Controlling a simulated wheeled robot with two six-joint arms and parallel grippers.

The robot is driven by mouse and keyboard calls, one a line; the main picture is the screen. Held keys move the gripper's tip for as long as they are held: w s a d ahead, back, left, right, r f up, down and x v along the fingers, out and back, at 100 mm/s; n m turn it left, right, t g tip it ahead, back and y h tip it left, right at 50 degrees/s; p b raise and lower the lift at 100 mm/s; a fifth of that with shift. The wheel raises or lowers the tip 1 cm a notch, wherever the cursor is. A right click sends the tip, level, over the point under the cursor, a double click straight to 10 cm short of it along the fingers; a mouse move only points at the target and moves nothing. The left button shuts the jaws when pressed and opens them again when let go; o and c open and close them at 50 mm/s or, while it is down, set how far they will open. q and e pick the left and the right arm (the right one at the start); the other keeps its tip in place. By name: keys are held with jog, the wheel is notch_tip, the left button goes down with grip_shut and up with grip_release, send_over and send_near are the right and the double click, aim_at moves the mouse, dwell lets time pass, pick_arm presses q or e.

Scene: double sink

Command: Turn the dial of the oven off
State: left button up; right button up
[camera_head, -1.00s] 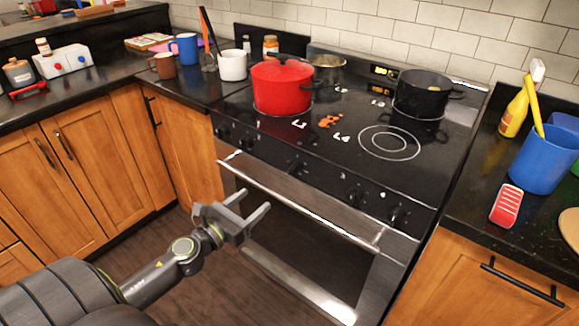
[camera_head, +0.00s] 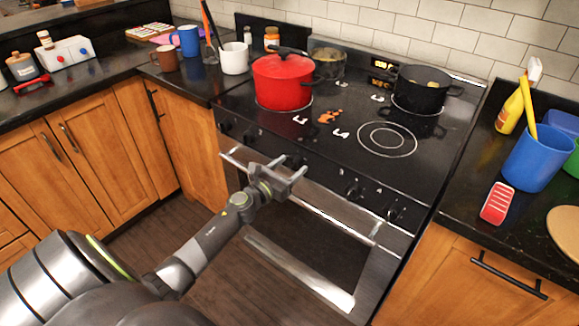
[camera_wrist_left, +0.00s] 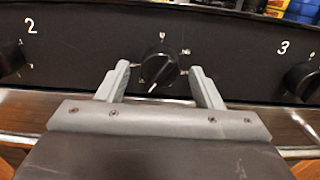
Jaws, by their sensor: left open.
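The oven dial (camera_wrist_left: 158,70) is a round black knob in the middle of the black front panel, seen in the left wrist view. Its white pointer mark is low and slightly left, away from the small mark above the knob. My left gripper (camera_wrist_left: 160,76) is open, with one finger on each side of the dial in that view; I cannot tell whether they touch it. In the head view my left gripper (camera_head: 291,166) is at the middle of the stove's front panel and hides this dial. My right gripper is not in view.
Other knobs sit to the left (camera_head: 248,138) and right (camera_head: 353,190). The oven door handle (camera_head: 330,219) runs below the panel. A red pot (camera_head: 282,82) and a black pot (camera_head: 421,88) stand on the cooktop. The floor before the oven is clear.

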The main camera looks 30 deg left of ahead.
pick_arm(q)
jog(key=shift+w, duration=0.1)
jog(key=shift+c, duration=0.3)
jog(key=c, duration=0.9)
